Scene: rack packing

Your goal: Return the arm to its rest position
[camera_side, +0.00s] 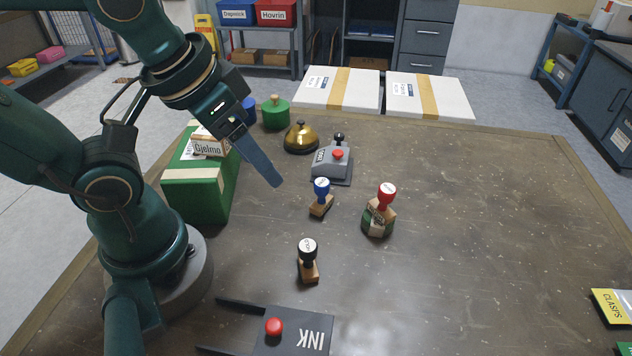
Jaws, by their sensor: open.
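My arm reaches in from the left of the side view. My gripper (272,178) hangs in the air, pointing down and to the right, between the green box and the grey device with a red button (329,165). One long blue-grey finger shows clearly; the other is hard to make out. The jaws are open and I see nothing held between them. The gripper is apart from the blue-handled stamp (321,192), which stands on the table to its right.
A green box (196,190) stands beside my arm with a labelled carton on top. The table's right half (500,215) is mostly clear.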

